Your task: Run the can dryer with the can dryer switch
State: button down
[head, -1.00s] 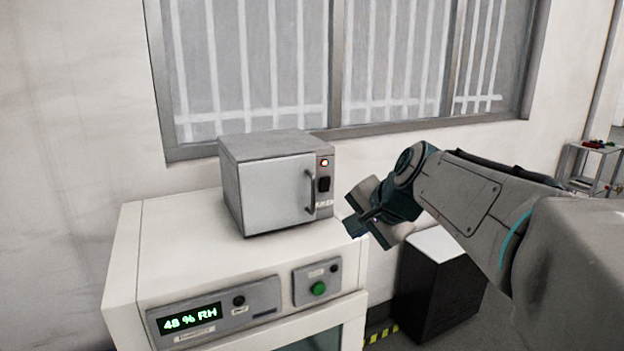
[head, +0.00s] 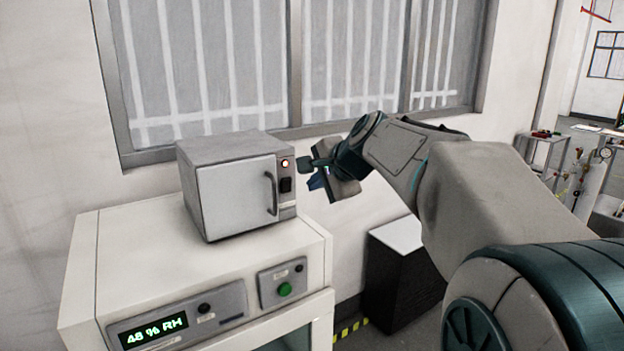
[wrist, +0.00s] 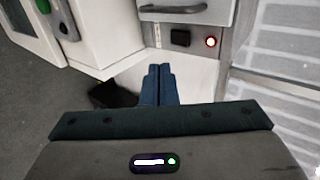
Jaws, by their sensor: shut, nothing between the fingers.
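The can dryer is a small grey box oven (head: 236,190) with a closed door and a vertical handle, on top of the white cabinet. Its right front strip carries a lit red lamp (head: 285,164) and a black rocker switch (head: 286,185). In the wrist view the switch (wrist: 180,38) and red lamp (wrist: 211,42) show near the top, beyond the fingers. My gripper (head: 309,174) is just right of the dryer's switch strip in the head view. It also shows in the wrist view (wrist: 160,70), its blue fingers together, empty and apart from the switch.
The white cabinet (head: 200,262) has a humidity display (head: 153,331) reading about 48 % RH and a green button (head: 285,289). A black box with a pale top (head: 396,275) stands on the floor to its right. A barred window is behind.

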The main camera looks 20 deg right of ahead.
aim_at(287, 187)
jog(key=shift+w+a+f+p, duration=0.35)
jog(key=shift+w+a+f, duration=0.2)
jog(key=shift+w, duration=1)
jog(key=shift+w+a+f+p, duration=0.45)
jog(key=shift+w+f, duration=0.25)
jog(key=shift+w, duration=0.9)
jog(key=shift+w+a+f+p, duration=0.3)
jog(key=shift+w+a+f, duration=0.25)
jog(key=shift+w, duration=1)
jog(key=shift+d, duration=0.1)
